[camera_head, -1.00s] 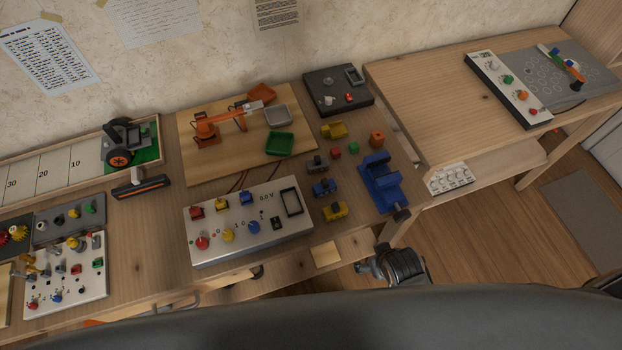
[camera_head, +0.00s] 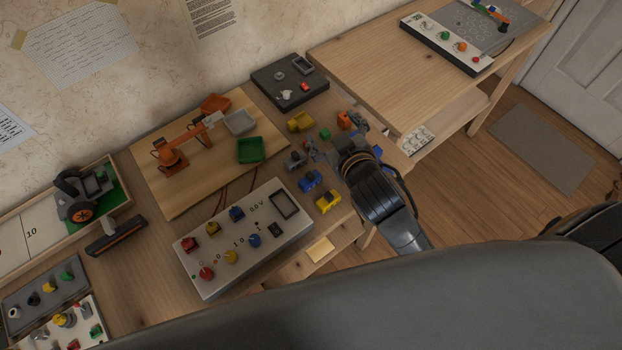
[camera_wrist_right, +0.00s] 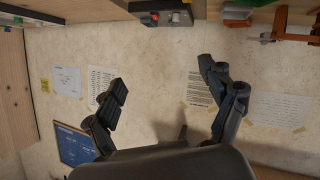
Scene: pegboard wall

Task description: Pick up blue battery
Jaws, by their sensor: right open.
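A small blue block (camera_head: 311,180), which looks like the blue battery, lies on the workbench between a grey block (camera_head: 296,160) and a yellow block (camera_head: 328,201). My right gripper (camera_head: 334,140) is over the bench just beyond and right of the blue block, apart from it as far as I can tell. In the right wrist view the right gripper (camera_wrist_right: 165,85) has its fingers spread with nothing between them, against the wall. The blue block is not seen there. My left gripper is not in view.
A white control box (camera_head: 245,240) stands left of the blocks. A green tray (camera_head: 250,150), a yellow piece (camera_head: 301,122), a green cube (camera_head: 325,134) and an orange block (camera_head: 344,120) are near. The larger blue holder is mostly hidden behind my right arm.

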